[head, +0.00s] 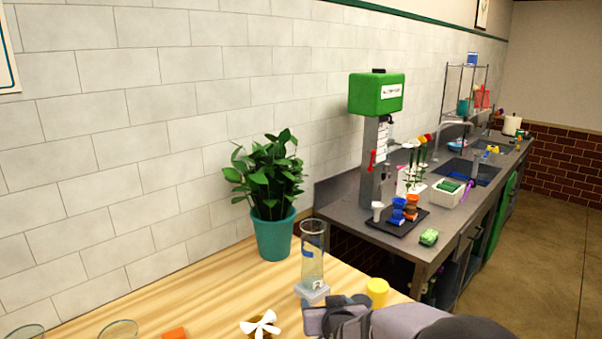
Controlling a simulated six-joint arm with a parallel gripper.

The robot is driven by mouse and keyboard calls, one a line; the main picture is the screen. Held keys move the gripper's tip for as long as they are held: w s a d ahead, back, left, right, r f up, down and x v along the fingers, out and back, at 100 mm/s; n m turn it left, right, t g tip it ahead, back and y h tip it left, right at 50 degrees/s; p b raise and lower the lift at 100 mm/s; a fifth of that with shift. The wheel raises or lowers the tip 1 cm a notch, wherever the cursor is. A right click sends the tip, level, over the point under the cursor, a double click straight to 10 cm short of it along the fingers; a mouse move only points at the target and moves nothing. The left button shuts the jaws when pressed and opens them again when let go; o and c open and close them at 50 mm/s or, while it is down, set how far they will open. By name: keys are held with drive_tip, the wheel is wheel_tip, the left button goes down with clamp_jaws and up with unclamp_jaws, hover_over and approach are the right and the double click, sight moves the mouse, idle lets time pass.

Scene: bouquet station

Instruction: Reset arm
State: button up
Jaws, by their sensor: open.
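My gripper (318,320) is at the bottom edge of the head view, right of centre, low over the wooden table (190,302). My grey arm reaches in from the bottom right, and the gripper end points left. The gripper is open and I see nothing held in it. Its lower part is cut off by the picture edge. A tall clear glass cylinder (313,250) on a pale square base stands upright just behind the gripper. A yellow cylinder (377,291) is just behind the arm. I cannot tell whether the gripper touches anything.
A white flower-shaped piece (260,324) and an orange block (175,333) are left of the gripper. Glass rims (118,329) show at bottom left. A potted plant (273,235) stands behind, near the wall. A grey counter (400,243) holds a green-topped dispenser (376,94) and a black tray (380,229).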

drive_tip(key=s+d+f+g, duration=0.1)
drive_tip(key=s, duration=0.2)
drive_tip(key=s+d+f+g, duration=0.1)
drive_tip(key=s+g, duration=0.1)
drive_tip(key=s, duration=0.2)
drive_tip(key=s+d+f+g+p, duration=0.1)
drive_tip(key=s+f+g, duration=0.1)
drive_tip(key=s, duration=0.2)
drive_tip(key=shift+s+d+f, duration=0.1)
drive_tip(key=shift+s+d, duration=0.1)
drive_tip(key=shift+d, duration=0.1)
drive_tip(key=s+d+f+g, duration=0.1)
drive_tip(key=s+g, duration=0.1)
drive_tip(key=s, duration=0.4)
drive_tip(key=s+d+f+g, duration=0.1)
drive_tip(key=s+d+g, duration=0.1)
drive_tip(key=s, duration=0.5)
drive_tip(key=s+d+f+m+g+h, duration=0.1)
drive_tip(key=s+d+g, duration=0.1)
drive_tip(key=s, duration=0.5)
drive_tip(key=shift+s+d+f+g, duration=0.15)
drive_tip(key=shift+f+g, duration=0.15)
drive_tip(key=shift+g, duration=0.2)
